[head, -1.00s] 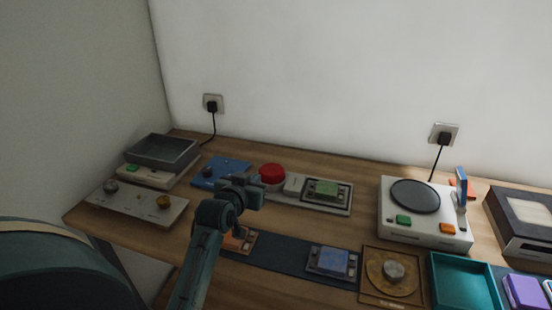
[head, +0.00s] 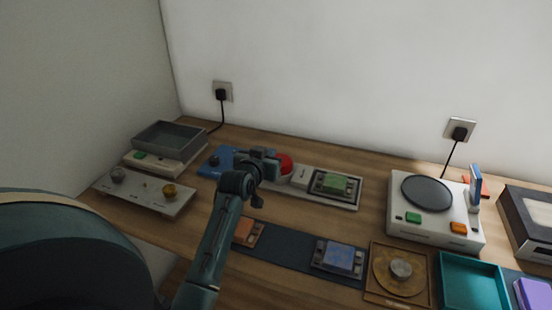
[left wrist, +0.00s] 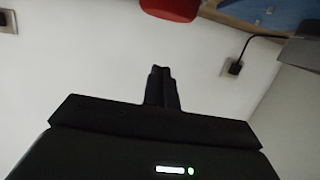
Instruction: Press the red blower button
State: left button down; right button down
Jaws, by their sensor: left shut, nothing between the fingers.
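The red button (head: 285,164) is a round dome on a white base, left of a green-screened unit on the same light panel. My left gripper (head: 264,153) is shut and empty. In the head view it overlaps the button's left side and hides part of it. I cannot tell from this view whether they touch. In the left wrist view the closed fingers (left wrist: 162,72) point at the wall, and the red button (left wrist: 172,8) shows at the top edge, clear of the fingertips in the picture. My right gripper is not in view.
A blue plate (head: 212,165) lies left of the button. A grey tray unit (head: 165,140) and a panel with knobs (head: 148,195) stand further left. A white device with a dark disc (head: 435,228) stands right. The wall with a socket (head: 222,91) is behind.

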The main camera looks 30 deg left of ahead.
pick_arm(q)
jog(key=x, duration=0.6)
jog(key=shift+w, duration=0.1)
notch_tip(320, 180, down, 3)
jog(key=shift+r, duration=0.1)
jog(key=shift+f, duration=0.6)
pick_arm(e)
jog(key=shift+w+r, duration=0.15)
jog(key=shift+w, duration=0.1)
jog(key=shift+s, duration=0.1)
